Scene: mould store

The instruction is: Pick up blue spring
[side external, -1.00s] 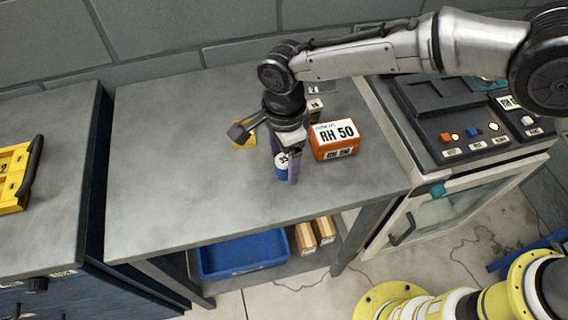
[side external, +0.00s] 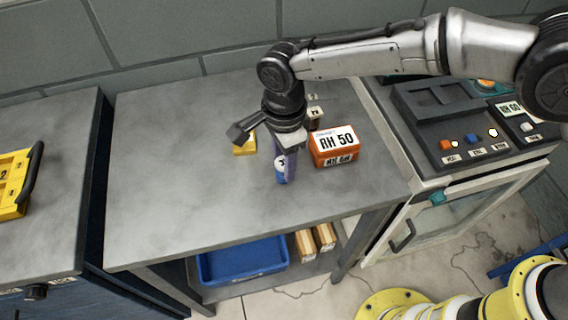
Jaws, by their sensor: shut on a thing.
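My gripper (side external: 286,172) points down over the grey table (side external: 180,180), with its purple-blue fingers on either side of the blue spring (side external: 281,180). It is shut on the spring. The spring shows as a small blue upright cylinder with a pale, dark-marked patch, partly hidden by the fingers. I cannot tell whether its lower end touches the table.
An orange box (side external: 334,147) marked RH 50 stands just right of my gripper. A yellow object (side external: 245,147) lies behind at left, and a small brown labelled item (side external: 315,116) behind. A control panel (side external: 450,120) stands at right. The table's left part is clear.

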